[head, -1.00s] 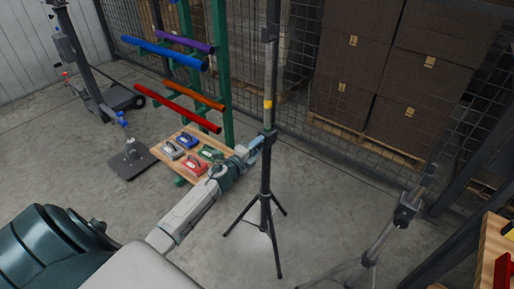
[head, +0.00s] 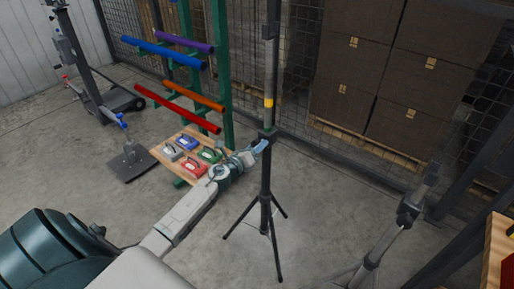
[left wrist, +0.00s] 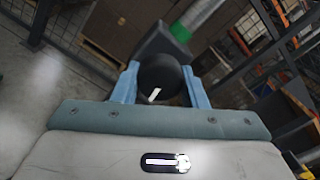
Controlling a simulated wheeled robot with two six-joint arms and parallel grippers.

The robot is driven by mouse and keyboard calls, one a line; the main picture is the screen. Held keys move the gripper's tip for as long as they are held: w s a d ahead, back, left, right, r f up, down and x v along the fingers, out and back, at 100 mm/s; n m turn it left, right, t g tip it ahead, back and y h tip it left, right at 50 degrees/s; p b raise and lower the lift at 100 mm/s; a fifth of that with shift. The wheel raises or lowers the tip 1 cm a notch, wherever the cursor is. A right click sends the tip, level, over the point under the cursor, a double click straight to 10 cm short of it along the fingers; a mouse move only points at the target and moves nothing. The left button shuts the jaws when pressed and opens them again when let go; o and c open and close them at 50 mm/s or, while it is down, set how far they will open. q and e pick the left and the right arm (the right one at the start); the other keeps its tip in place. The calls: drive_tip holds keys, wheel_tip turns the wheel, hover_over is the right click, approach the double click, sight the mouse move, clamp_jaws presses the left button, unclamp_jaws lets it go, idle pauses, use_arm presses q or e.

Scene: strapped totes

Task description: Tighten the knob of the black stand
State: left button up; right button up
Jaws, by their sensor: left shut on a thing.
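The black stand (head: 265,180) stands upright on tripod legs in the middle of the head view. A grey inner pole with a yellow band (head: 268,102) rises from its collar. My left gripper (head: 262,146) reaches in from the left at the collar. In the left wrist view its two blue fingers (left wrist: 159,84) are shut on the black round knob (left wrist: 158,72), which bears a white mark. Behind the knob are the black collar and the pole with a green band (left wrist: 180,32). My right gripper is not in view.
A grey stand (head: 385,238) is at the lower right. Stacked brown boxes (head: 350,70) are behind mesh. Floor around the legs is clear.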

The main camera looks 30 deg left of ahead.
use_arm(q)
drive_tip(key=shift+f+m, duration=0.2)
drive_tip(key=shift+m, duration=0.3)
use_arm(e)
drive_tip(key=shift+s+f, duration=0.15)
use_arm(q)
drive_tip(key=o, duration=1)
drive_tip(key=shift+r, duration=0.1)
drive_tip(key=shift+s, duration=0.1)
drive_tip(key=shift+s+a+b, duration=0.15)
drive_tip(key=shift+s+b, duration=0.4)
drive_tip(key=shift+s, duration=1.2)
drive_tip(key=shift+s+a+b, duration=0.15)
drive_tip(key=shift+s+b, duration=0.4)
drive_tip(key=shift+s, duration=1.25)
drive_tip(key=shift+s+a+b, duration=0.15)
drive_tip(key=shift+s+b, duration=0.4)
drive_tip(key=shift+s, duration=1.2)
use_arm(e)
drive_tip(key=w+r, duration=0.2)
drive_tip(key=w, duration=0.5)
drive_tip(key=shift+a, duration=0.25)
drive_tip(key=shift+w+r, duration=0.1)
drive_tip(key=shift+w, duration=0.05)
